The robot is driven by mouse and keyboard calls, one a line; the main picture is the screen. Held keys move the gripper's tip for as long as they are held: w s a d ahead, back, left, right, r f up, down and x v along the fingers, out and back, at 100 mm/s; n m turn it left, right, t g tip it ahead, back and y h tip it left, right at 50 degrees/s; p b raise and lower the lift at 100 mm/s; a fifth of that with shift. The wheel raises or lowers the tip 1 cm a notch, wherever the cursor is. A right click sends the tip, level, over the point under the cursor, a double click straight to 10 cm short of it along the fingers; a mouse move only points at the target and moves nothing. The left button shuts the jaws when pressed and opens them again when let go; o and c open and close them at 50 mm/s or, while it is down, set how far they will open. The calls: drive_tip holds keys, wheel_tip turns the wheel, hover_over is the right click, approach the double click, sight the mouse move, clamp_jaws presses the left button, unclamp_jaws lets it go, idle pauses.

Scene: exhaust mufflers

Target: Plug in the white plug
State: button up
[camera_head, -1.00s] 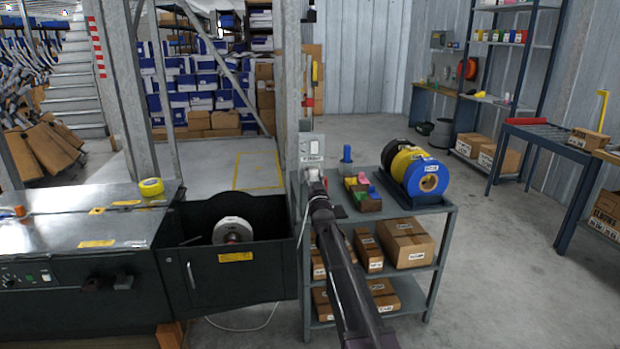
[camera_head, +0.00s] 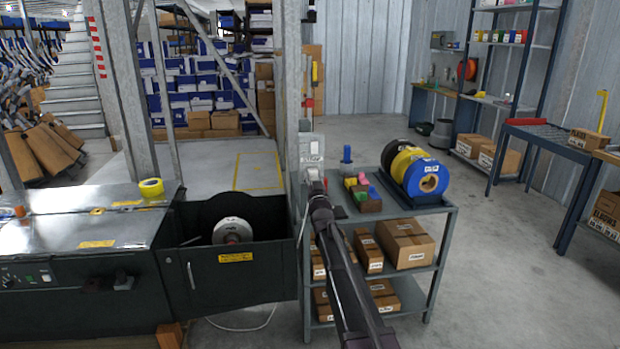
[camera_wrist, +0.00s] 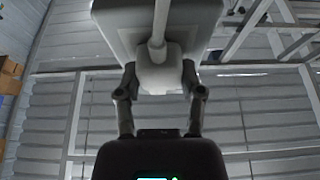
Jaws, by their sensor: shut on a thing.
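The white plug (camera_wrist: 160,74) is held between the two fingers of my gripper (camera_wrist: 160,82) in the wrist view. Its white cable (camera_wrist: 158,22) runs up across the picture in front of a grey box (camera_wrist: 112,30). In the head view, the grey socket box (camera_head: 306,143) is on the metal post, and my gripper (camera_head: 314,183) is just below its white face. The white plug (camera_head: 313,173) shows small at the gripper's tip, close to the box. I cannot tell whether it is seated in the socket, as its front end is hidden.
A grey cart (camera_head: 440,212) with spools, small colored blocks and cardboard boxes stands right of my arm. A dark machine (camera_head: 235,270) with a white reel stands to the left, with a white cable on the floor below.

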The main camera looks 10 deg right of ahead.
drive_tip(key=shift+w, duration=0.2)
drive_tip(key=o, duration=1.1)
drive_tip(key=shift+o, duration=0.2)
drive_tip(key=shift+s+f, duration=0.1)
drive_tip(key=shift+s, duration=0.05)
